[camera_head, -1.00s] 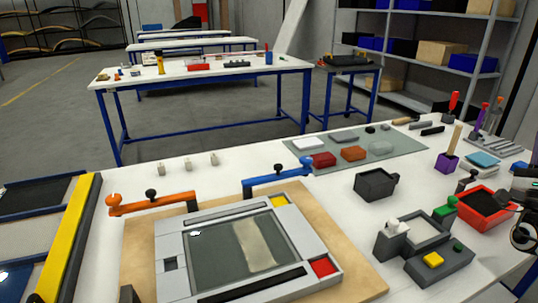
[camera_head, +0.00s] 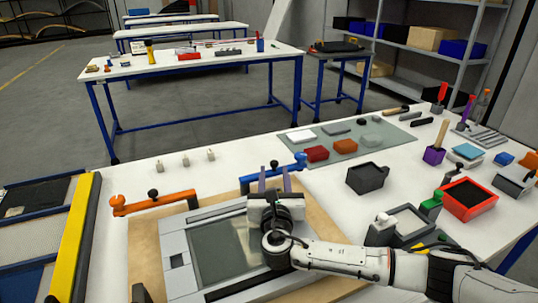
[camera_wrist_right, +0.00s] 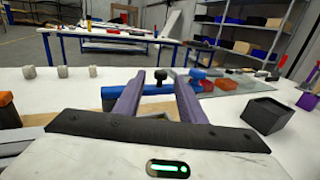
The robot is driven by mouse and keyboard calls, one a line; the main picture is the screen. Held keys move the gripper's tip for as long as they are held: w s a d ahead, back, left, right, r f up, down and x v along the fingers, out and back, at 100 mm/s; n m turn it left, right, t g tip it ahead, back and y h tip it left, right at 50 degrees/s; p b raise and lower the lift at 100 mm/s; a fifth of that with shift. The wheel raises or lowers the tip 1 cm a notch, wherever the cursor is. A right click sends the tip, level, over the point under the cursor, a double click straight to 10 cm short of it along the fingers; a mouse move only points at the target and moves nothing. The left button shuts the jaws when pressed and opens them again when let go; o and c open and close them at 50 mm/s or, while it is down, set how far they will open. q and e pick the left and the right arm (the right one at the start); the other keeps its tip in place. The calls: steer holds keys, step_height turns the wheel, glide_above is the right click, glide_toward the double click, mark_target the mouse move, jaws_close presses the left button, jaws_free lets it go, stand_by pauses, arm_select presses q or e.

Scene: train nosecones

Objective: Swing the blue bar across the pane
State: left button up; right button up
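The blue bar (camera_head: 284,167) lies along the back edge of the grey frame (camera_head: 174,243), with its round end at the right. It carries a small black knob, seen in the right wrist view (camera_wrist_right: 160,77). The greyish pane (camera_head: 218,252) sits inside the frame; my right arm covers its right part. My right gripper (camera_head: 274,168) is over the frame's back right, fingers pointing at the bar. In the right wrist view its two purple fingers (camera_wrist_right: 158,88) are apart, with the knob showing between them. I cannot tell whether they touch the bar. My left gripper is out of view.
An orange bar (camera_head: 155,203) with a black knob lies to the left of the blue one. A dark open box (camera_head: 367,179) and a green-grey mat (camera_head: 345,142) with blocks lie to the right and behind. Three small pegs (camera_head: 185,161) stand behind the orange bar.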

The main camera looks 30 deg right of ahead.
steer(key=x, duration=0.9)
steer(key=shift+w+d, duration=0.2)
steer(key=shift+w, duration=0.1)
jaws_close()
